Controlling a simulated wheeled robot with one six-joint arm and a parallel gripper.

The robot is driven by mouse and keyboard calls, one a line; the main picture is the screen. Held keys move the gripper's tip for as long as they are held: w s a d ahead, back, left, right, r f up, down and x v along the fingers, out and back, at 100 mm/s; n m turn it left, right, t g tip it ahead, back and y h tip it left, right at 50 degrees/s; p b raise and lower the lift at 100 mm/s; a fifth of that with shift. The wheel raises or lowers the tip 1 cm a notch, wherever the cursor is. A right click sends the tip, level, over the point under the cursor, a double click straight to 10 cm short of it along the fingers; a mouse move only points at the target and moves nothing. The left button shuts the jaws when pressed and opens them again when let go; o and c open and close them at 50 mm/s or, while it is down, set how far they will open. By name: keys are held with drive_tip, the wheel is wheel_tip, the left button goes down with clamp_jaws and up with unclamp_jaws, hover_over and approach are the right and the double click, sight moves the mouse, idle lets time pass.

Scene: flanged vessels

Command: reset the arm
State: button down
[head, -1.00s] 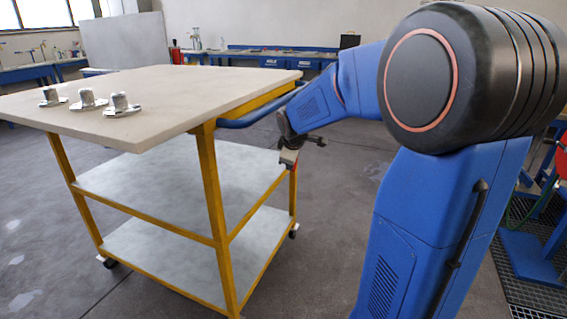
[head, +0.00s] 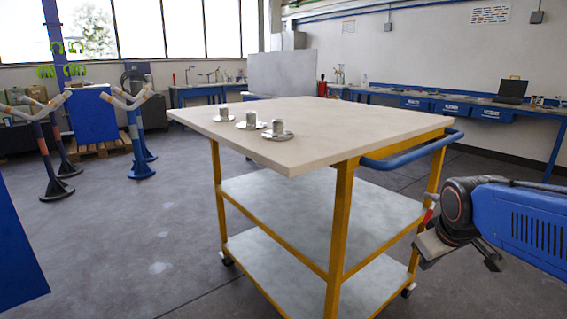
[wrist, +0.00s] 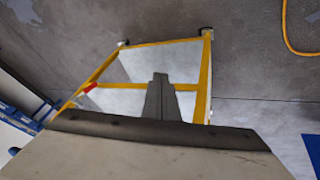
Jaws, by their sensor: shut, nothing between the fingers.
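My gripper (head: 491,262) is low at the right of the head view, beside the trolley's near right side and below its tabletop level. In the wrist view my gripper (wrist: 160,80) shows as dark fingers together, with nothing between them. Three small metal flanged vessels stand in a row on the trolley's top: the left one (head: 224,114), the middle one (head: 251,121) and the right one (head: 278,130). My gripper is well apart from them.
The yellow-framed trolley (head: 340,240) has a pale top, two lower shelves and a blue handle (head: 412,155) near my arm. Blue workbenches (head: 435,105) line the back wall. Blue stands (head: 140,150) are at the left.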

drive_tip(key=s+a+f+m, duration=0.1)
drive_tip(key=s+a+f, duration=0.1)
drive_tip(key=s, duration=0.5)
drive_tip(key=s+a+f+m+y, duration=0.1)
drive_tip(key=s+a+f+m, duration=0.1)
drive_tip(key=s, duration=0.5)
drive_tip(key=shift+s+a+g, duration=0.25)
drive_tip(key=shift+a+g, duration=0.05)
drive_tip(key=shift+a, duration=0.25)
